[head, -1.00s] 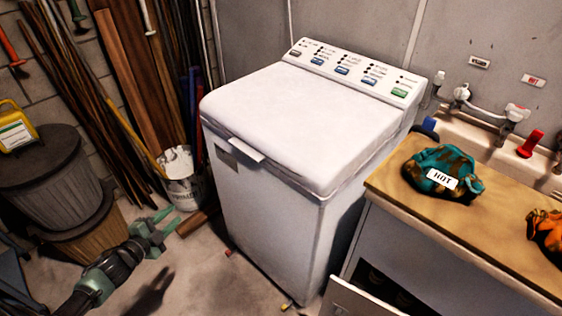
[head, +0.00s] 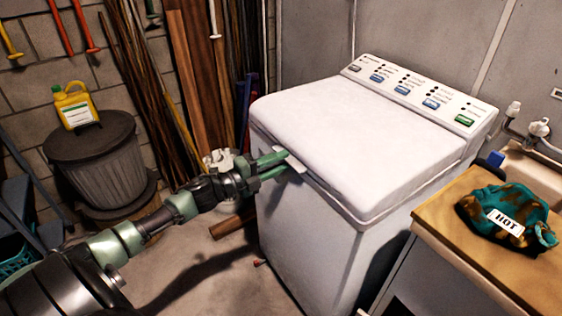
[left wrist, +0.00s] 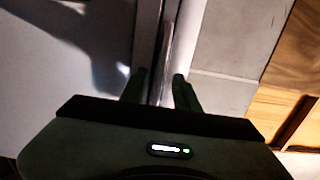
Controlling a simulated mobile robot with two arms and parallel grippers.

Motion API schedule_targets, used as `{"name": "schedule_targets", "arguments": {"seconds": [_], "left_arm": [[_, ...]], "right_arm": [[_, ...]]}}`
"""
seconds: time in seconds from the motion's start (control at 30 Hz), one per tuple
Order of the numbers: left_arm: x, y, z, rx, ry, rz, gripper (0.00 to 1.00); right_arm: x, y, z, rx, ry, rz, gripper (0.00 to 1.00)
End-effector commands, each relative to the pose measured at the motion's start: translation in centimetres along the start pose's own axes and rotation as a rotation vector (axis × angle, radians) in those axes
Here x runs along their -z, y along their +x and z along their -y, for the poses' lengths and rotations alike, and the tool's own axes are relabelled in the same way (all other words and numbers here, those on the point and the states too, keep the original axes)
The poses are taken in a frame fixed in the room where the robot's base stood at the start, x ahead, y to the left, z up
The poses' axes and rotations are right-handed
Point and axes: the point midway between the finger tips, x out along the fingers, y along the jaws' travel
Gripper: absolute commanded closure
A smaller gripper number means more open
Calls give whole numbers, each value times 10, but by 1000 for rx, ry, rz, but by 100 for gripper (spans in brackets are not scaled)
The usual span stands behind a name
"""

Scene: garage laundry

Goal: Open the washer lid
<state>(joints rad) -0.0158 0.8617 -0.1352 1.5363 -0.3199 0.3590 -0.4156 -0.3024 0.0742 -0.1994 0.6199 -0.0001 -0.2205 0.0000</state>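The white washer (head: 300,235) stands in the middle of the head view, its lid (head: 345,135) lying flat and closed. A small white handle tab (head: 299,166) sticks out from the lid's front edge. My left gripper (head: 285,163) is at this tab, its green fingers apart and pointing at it. In the left wrist view the two fingers (left wrist: 157,85) stand apart on either side of a narrow pale strip (left wrist: 166,62), which looks like the handle or lid edge. I cannot tell if they touch it. My right gripper is not in view.
A wooden counter (head: 450,215) with a teal and brown cloth bundle labelled HOT (head: 506,216) stands right of the washer. A ribbed bin (head: 100,165) with a yellow jug (head: 74,106) on its lid is at left. Boards (head: 185,60) lean behind my left arm.

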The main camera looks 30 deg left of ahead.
Motion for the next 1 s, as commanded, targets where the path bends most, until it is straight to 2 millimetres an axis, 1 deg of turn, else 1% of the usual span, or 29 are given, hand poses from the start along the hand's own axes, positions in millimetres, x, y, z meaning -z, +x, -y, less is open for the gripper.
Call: {"name": "schedule_targets", "arguments": {"seconds": [0.1,0.33,0.37,0.4,0.47,1.0], "left_arm": [[0,5,0,0,0,0,69],[0,5,0,-1,0,1,69],[0,5,0,-1,-1,1,72],[0,5,0,-1,-1,1,83],[0,5,0,-1,-1,1,100],[0,5,-1,-2,-1,0,100]], "right_arm": [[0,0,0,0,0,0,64],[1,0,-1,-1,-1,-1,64],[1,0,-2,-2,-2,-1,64],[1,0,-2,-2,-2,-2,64],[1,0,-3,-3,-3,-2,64],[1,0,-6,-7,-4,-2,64]]}}
